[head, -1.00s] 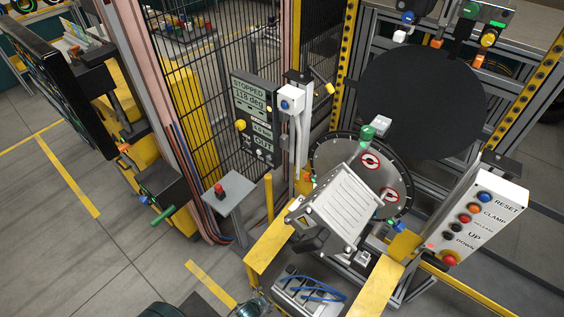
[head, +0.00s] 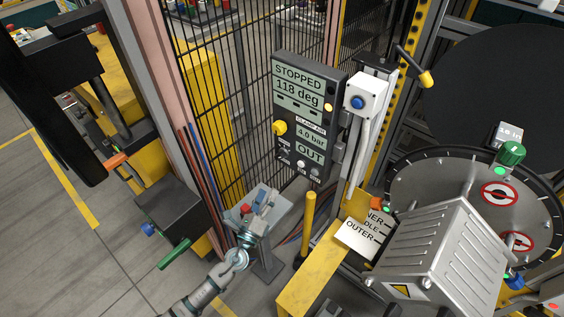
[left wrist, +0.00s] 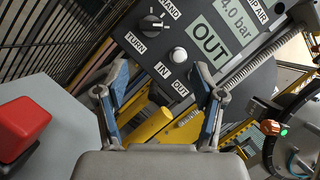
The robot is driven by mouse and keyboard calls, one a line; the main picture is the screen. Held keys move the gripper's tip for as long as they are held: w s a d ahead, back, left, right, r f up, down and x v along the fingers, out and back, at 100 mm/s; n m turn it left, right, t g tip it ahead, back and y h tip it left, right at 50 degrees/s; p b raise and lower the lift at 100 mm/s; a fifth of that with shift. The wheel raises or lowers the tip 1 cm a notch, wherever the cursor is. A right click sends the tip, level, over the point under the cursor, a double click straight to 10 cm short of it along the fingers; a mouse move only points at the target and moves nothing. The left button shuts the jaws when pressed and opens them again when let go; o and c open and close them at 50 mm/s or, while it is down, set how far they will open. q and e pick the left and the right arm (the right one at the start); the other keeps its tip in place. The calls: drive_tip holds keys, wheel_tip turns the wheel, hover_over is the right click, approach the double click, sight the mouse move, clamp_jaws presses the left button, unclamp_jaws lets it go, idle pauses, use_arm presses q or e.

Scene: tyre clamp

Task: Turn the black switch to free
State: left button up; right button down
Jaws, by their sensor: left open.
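A black rotary switch (left wrist: 152,23) sits on the dark control panel in the left wrist view, between the labels HAND and TURN. A light mark shows on its knob; no label reading free can be made out. On the panel in the head view, the switch (head: 284,153) is small, at the lower left. My left gripper (left wrist: 161,80) is open and empty, its blue-padded fingers pointing toward the panel. The switch shows beyond the fingertips, above the gap between them. In the head view my left gripper (head: 262,200) is below the panel. My right gripper is not in view.
The control panel (head: 309,75) reads STOPPED, 118 deg, 4.0 bar and OUT. A white button (left wrist: 178,55) sits beside the switch. A red button (left wrist: 22,122) on a grey stand is close left of my gripper. Mesh fence (head: 230,110) stands behind; a yellow post (head: 305,225) stands right.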

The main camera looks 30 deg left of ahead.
use_arm(q)
approach(277, 159)
drive_tip(key=a+x, duration=0.1)
drive_tip(key=x, duration=0.4)
drive_tip(key=w, duration=0.1)
drive_tip(key=w+d+r, duration=0.1)
drive_tip(key=w+d, duration=0.1)
drive_tip(key=shift+w+d+r, duration=0.25)
drive_tip(key=shift+w+r, duration=0.15)
drive_tip(key=shift+a+f, duration=0.15)
drive_tip(key=shift+a, duration=0.4)
drive_tip(key=shift+a+f, duration=0.15)
drive_tip(key=shift+a, duration=0.4)
drive_tip(key=shift+c, duration=0.9)
drive_tip(key=shift+a, duration=0.15)
drive_tip(key=c, duration=0.8)
drive_tip(key=shift+d+r, duration=0.1)
drive_tip(key=shift+d, duration=0.35)
drive_tip(key=shift+c, duration=0.8)
drive_tip(key=shift+d+f, duration=0.1)
drive_tip(key=shift+f, duration=0.1)
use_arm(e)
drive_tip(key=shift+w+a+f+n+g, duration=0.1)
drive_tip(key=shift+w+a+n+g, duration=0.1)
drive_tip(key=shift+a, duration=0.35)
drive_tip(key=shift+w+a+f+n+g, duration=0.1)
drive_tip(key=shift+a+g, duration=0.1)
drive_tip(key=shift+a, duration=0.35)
